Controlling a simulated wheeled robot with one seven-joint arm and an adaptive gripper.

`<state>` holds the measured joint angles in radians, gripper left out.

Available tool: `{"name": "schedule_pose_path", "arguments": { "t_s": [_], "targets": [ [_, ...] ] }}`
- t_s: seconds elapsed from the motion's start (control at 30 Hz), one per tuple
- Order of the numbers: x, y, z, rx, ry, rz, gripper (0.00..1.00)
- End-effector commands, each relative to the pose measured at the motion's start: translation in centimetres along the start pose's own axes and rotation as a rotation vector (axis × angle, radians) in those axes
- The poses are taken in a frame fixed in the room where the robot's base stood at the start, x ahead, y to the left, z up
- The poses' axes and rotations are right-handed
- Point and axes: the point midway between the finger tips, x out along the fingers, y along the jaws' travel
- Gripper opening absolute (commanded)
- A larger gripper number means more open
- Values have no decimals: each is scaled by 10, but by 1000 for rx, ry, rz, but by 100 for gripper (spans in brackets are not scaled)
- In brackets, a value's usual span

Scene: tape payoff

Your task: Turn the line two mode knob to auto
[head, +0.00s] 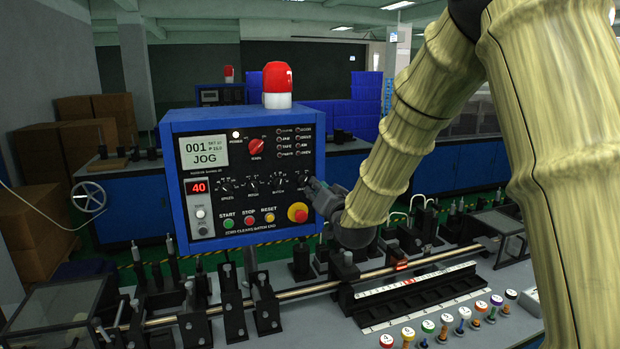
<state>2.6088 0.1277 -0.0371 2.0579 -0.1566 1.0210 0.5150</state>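A blue control box (171,118) with a black front panel stands left of centre in the head view. Its screen (204,152) reads "001" and "JOG". A red knob (256,147) sits right of the screen; its small label is too blurred to read surely. A row of black knobs (251,185) runs below it. A second, smaller blue box (220,95) stands far behind; its controls are too small to read. I cannot tell which is line two. My gripper (314,188) is at the panel's right edge, right of the black knobs and below the red knob. Its fingers are dark and unclear.
A red emergency button (298,212) and the start, stop and reset buttons (249,220) lie low on the panel. A red beacon (277,83) tops the box. A bench with a long rod (330,284), black brackets and coloured-capped pegs (428,326) fills the front.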

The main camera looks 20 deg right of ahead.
Motion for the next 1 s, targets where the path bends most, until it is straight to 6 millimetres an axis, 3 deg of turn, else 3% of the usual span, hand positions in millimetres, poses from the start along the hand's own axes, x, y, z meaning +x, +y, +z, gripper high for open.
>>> {"name": "schedule_pose_path", "arguments": {
  "t_s": [0.5, 1.0],
  "targets": [
    [65, 0, -2, -1, 0, 1, 19],
    [75, 2, -1, -1, 1, 3, 19]
  ]
}}
